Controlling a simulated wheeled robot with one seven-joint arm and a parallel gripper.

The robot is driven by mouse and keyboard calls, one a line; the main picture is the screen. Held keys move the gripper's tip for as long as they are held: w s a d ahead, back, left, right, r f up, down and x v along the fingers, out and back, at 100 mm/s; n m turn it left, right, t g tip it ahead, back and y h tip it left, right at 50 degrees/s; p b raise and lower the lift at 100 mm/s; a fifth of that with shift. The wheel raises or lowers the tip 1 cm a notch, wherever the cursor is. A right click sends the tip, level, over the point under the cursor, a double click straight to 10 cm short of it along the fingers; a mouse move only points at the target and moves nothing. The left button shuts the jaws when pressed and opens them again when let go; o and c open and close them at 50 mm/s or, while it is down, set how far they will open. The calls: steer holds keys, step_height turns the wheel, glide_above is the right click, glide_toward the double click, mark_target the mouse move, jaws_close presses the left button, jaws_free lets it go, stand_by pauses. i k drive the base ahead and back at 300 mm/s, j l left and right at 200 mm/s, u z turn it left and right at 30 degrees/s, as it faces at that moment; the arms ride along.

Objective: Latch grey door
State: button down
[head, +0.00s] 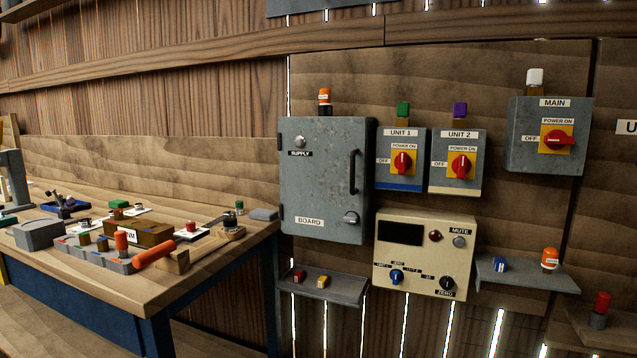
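The grey door (322,185) is the front of a worn grey metal cabinet on the wooden wall, labelled SUPPLY at the top and BOARD at the bottom. It looks closed or nearly closed; I cannot tell if it sits fully flush. A dark vertical handle (354,172) is on its right side. A round silver latch knob (351,218) is at its lower right. A smaller round knob (299,142) is at its upper left. My gripper is not in view.
UNIT 1 (400,178), UNIT 2 (458,180) and MAIN (549,157) switch boxes are right of the cabinet. A beige panel (421,272) and small shelf (346,292) are below. A cluttered workbench (190,262) stands left, its corner near the cabinet.

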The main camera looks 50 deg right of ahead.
mark_target(352, 218)
steer(key=k+l, duration=0.1)
steer(key=l, duration=0.35)
steer(key=k+l, duration=0.1)
steer(key=l, duration=0.35)
steer(key=k+l, duration=0.1)
steer(key=l, duration=0.35)
